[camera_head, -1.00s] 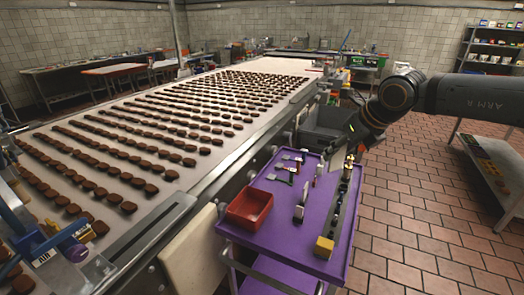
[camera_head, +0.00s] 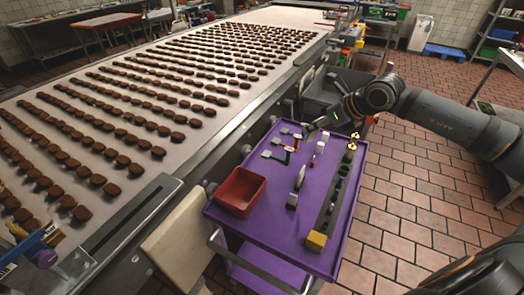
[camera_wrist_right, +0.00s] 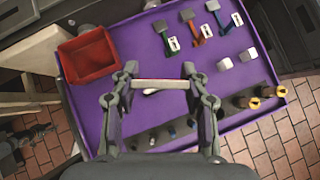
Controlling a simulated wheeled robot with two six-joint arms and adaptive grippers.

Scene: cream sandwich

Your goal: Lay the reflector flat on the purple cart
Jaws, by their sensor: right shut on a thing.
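The purple cart (camera_head: 265,222) stands in the middle of the head view, its top partly covered with small items. My right gripper (camera_head: 318,123) is over the cart's far end in the head view. In the right wrist view my right gripper (camera_wrist_right: 159,80) is shut on a thin red-and-white strip, which looks like the reflector (camera_wrist_right: 158,84) seen edge-on. The strip spans between the fingertips, above the purple top (camera_wrist_right: 110,30). The reflector is too small to make out in the head view. My left gripper is not in view.
A red bin (camera_head: 239,191) sits at the cart's left. Several tools (camera_wrist_right: 198,30) with white tags lie at the far end, with white blocks (camera_wrist_right: 248,55) beside them. A row of small parts ends at a yellow block (camera_head: 317,240). Bare purple patches lie between these.

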